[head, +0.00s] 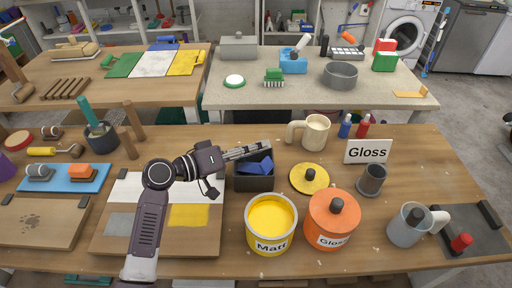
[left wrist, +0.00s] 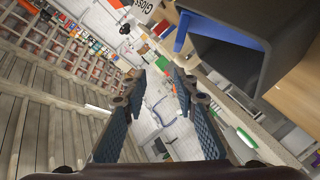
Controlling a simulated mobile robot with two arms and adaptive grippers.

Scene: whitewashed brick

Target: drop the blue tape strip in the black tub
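The black tub (head: 254,184) stands on the near wooden table, left of the yellow paint can. The blue tape strip (head: 262,167) lies inside the tub, partly hidden by its walls and by my gripper. My left gripper (head: 268,149) is just above the tub's back rim, fingers pointing right. In the left wrist view the tub (left wrist: 245,50) fills the upper right, with the blue strip (left wrist: 183,32) showing at its opening. There my left gripper's fingers (left wrist: 157,85) are spread apart with nothing between them. My right gripper is not in view.
A colour-patched board (head: 190,240) lies under my left arm.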

